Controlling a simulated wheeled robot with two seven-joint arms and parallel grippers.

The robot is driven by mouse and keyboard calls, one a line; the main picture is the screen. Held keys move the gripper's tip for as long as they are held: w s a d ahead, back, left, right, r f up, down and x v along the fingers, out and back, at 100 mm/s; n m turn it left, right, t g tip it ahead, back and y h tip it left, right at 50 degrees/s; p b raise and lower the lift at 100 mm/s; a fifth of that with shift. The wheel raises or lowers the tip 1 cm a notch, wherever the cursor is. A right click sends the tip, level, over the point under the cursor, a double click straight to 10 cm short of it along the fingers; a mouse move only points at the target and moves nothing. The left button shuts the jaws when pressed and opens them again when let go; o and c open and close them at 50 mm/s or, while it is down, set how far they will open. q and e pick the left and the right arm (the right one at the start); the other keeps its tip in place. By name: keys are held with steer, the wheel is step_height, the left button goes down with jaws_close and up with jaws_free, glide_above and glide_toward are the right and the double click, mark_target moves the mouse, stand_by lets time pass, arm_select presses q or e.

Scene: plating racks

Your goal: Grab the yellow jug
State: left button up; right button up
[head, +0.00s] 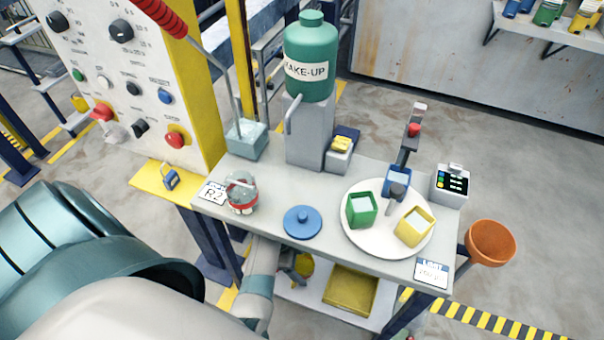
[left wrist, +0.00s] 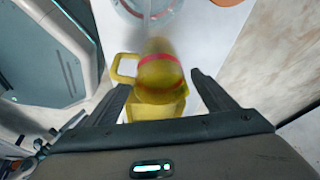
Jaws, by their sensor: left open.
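The yellow jug (head: 304,265) is on the lower shelf under the bench, partly hidden behind my left gripper (head: 289,268) in the head view. In the left wrist view the yellow jug (left wrist: 158,72) has a red band and a handle on its left side. My left gripper (left wrist: 160,82) is open, with one finger on each side of the jug's near part. I cannot tell whether the fingers touch it. My right gripper is not in view.
A yellow tray (head: 350,290) sits on the lower shelf, right of the jug. The bench top (head: 275,185) above carries a glass jar (head: 242,193), a blue lid (head: 302,222) and a white plate (head: 385,250) with small containers. An orange bowl (head: 490,242) hangs at the right.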

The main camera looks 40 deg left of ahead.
mark_target(307, 269)
arm_select(q)
steer(key=x, duration=0.3)
steer(key=shift+f, duration=0.2)
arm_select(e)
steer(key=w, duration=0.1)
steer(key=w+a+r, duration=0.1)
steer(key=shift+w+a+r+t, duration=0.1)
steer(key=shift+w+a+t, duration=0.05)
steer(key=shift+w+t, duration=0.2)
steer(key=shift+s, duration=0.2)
arm_select(q)
steer(key=shift+c, duration=0.7)
steer(key=c, duration=1)
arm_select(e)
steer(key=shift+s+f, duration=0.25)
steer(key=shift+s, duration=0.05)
